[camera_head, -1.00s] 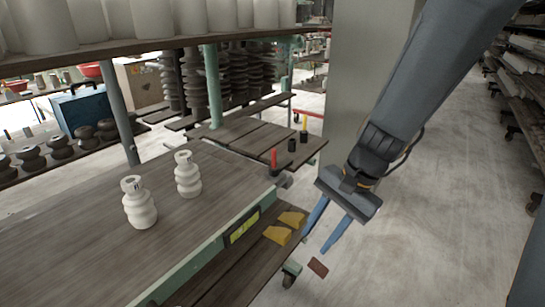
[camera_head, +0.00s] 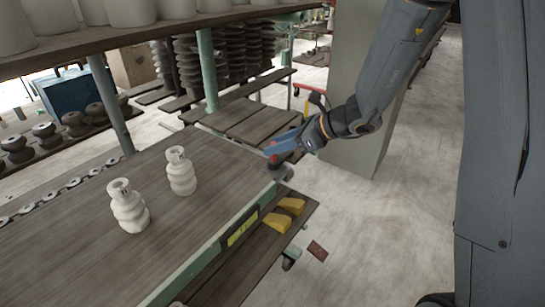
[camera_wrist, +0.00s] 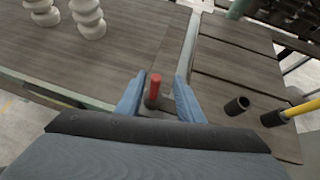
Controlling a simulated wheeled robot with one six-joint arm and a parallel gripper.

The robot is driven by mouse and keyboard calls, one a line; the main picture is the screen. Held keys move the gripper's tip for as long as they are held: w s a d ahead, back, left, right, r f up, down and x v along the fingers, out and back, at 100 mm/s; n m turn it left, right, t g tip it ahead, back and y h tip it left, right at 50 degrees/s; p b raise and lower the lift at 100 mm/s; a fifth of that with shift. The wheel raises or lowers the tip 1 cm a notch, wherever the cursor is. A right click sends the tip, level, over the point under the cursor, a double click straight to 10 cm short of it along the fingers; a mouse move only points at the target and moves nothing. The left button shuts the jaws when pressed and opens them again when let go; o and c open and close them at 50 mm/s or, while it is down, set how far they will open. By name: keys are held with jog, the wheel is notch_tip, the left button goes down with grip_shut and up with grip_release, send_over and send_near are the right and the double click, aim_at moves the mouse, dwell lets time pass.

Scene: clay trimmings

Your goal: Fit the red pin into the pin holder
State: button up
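The red pin (camera_wrist: 154,88) stands upright near the corner of the wooden table in the wrist view. It also shows in the head view (camera_head: 273,159), partly hidden by my gripper. My gripper (camera_wrist: 160,82) is open, with one blue finger on each side of the pin and visible gaps to it. In the head view my gripper (camera_head: 275,149) reaches in over the table corner from the right. An empty black cylindrical holder (camera_wrist: 237,105) stands on the slatted boards to the right. A second black holder (camera_wrist: 272,118) has a yellow pin (camera_wrist: 302,108) in it.
Two white ribbed clay pieces (camera_head: 128,206) and (camera_head: 181,171) stand on the table (camera_head: 200,215). Yellow wedges (camera_head: 277,222) lie on a lower shelf at its right. A green post (camera_head: 208,70) rises behind the table, and a loaded shelf (camera_head: 150,35) hangs above.

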aim_at(264, 165)
jog(key=x, duration=0.2)
jog(key=p+x, duration=0.1)
jog(key=x, duration=0.1)
jog(key=shift+s+a+f, duration=0.1)
jog(key=shift+a+f, duration=0.1)
jog(key=shift+a, duration=0.25)
grip_shut()
